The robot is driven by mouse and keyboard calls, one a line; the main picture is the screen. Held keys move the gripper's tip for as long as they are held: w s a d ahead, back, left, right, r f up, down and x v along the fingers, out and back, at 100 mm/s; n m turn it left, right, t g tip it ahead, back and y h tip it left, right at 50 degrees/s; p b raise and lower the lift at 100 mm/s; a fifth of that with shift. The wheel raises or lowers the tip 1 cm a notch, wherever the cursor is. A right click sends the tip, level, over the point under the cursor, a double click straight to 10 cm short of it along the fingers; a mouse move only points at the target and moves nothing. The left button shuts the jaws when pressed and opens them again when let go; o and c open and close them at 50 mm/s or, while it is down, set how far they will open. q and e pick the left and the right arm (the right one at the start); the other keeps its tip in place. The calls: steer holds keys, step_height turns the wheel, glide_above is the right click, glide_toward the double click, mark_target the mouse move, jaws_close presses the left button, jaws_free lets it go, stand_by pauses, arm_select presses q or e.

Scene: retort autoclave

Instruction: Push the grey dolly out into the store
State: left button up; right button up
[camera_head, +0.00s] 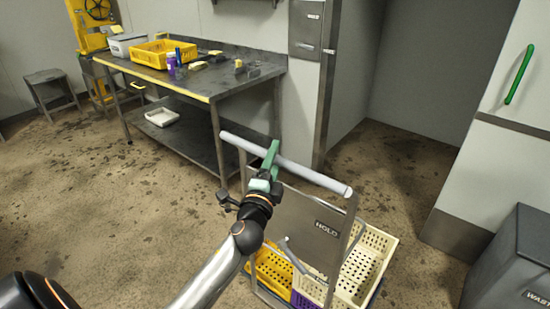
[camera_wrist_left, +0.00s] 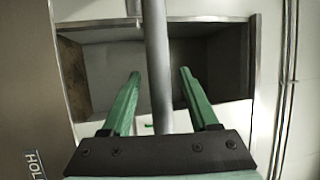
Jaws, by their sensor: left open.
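The grey dolly's panel (camera_head: 312,225), marked HOLD, stands upright in the lower middle of the head view. Its pale handle bar (camera_head: 318,176) runs across the top. A cream crate (camera_head: 366,265), a yellow crate (camera_head: 270,270) and part of a purple one sit low on the dolly. My left gripper (camera_head: 270,158) is at the handle bar with its green fingers open. In the left wrist view the bar (camera_wrist_left: 156,45) passes between the open fingers (camera_wrist_left: 159,72). I cannot tell whether they touch it. My right gripper is out of view.
A steel table (camera_head: 195,82) with a yellow crate (camera_head: 163,53) stands left, close beside the dolly. A recess with open floor (camera_head: 385,150) lies behind the dolly. A white unit with a green handle (camera_head: 519,75) and a grey waste bin (camera_head: 520,255) stand right.

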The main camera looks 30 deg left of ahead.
arm_select(q)
jaws_close()
stand_by(0.4)
stand_by(1.0)
